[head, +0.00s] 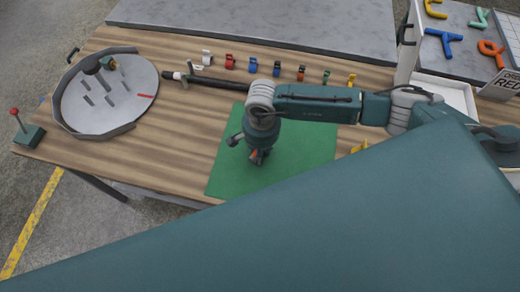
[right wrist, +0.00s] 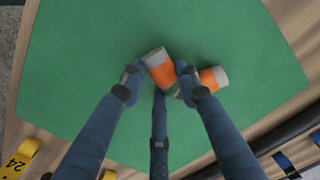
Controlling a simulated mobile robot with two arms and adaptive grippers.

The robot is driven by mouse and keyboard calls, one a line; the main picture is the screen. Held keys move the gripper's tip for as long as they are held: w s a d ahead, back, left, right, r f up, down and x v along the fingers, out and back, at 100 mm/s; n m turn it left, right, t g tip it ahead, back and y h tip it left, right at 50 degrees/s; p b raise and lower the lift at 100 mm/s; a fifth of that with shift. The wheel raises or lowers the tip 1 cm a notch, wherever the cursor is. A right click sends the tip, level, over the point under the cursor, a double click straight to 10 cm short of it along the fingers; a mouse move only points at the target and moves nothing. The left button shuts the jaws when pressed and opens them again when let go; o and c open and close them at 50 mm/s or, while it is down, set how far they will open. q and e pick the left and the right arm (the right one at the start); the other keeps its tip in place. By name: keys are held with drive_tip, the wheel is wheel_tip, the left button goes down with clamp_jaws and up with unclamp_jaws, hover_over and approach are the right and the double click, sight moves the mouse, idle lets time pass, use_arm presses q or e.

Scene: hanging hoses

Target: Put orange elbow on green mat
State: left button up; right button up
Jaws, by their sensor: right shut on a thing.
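The orange elbow (right wrist: 162,74) has grey ends and an orange band on each arm. It sits between the fingers of my right gripper (right wrist: 160,82), which is shut on it. In the head view the elbow (head: 254,155) is a small orange spot under the gripper, mostly hidden. The green mat (head: 305,160) lies on the wooden table; it fills much of the right wrist view (right wrist: 80,60). My right gripper (head: 260,148) points down over the mat; I cannot tell whether the elbow touches it. My left gripper is not in view.
A round grey tray (head: 140,85) with upright posts stands at the left. A dark hose (head: 225,84) and a row of several coloured clips (head: 253,65) lie behind the mat. A red-knobbed lever box (head: 28,132) is at the left corner. A white bin (head: 450,92) is at right.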

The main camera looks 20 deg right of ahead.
drive_tip(key=shift+f+b, duration=0.2)
drive_tip(key=shift+b, duration=0.1)
drive_tip(key=o, duration=1.1)
drive_tip(key=shift+o, duration=0.2)
drive_tip(key=shift+r, duration=0.1)
drive_tip(key=shift+r+p, duration=0.2)
drive_tip(key=shift+p, duration=0.15)
drive_tip(key=shift+r+b, duration=0.25)
drive_tip(key=shift+b, duration=0.1)
wheel_tip(320, 180, up, 11)
drive_tip(key=b, duration=0.3)
drive_tip(key=shift+d+r+b, duration=0.15)
drive_tip(key=shift+r+b, duration=0.05)
drive_tip(key=shift+b, duration=0.2)
drive_tip(key=shift+f, duration=0.1)
